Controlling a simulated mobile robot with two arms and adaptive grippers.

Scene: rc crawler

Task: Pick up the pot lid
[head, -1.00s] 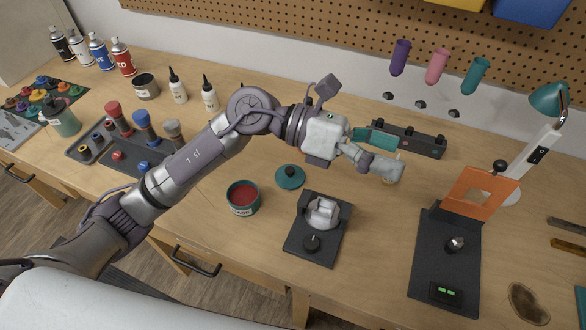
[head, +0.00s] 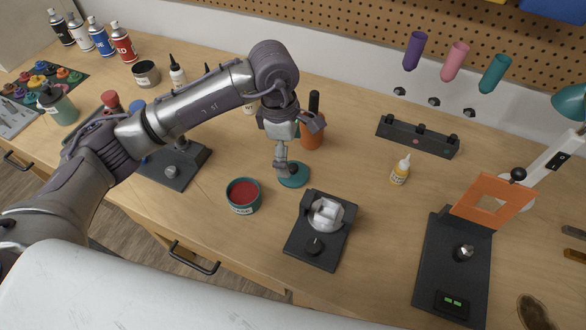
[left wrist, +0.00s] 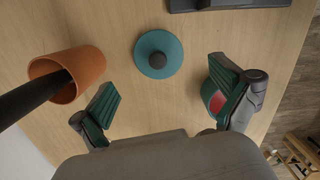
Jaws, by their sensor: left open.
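The pot lid is a flat teal disc with a dark round knob (head: 299,179), lying on the bench just right of the teal pot with red contents (head: 243,195). My left gripper (head: 283,172) points down over the lid and partly covers it in the head view. In the left wrist view the lid (left wrist: 158,54) shows whole, ahead of and between the two spread green-padded fingers (left wrist: 166,85). The gripper is open, empty and not touching the lid there. The pot (left wrist: 212,97) is partly hidden behind the right finger. My right gripper does not show.
An orange cup (head: 312,136) with a black handle in it stands close behind the lid. A black stand with a white part (head: 319,232) is just right of the lid.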

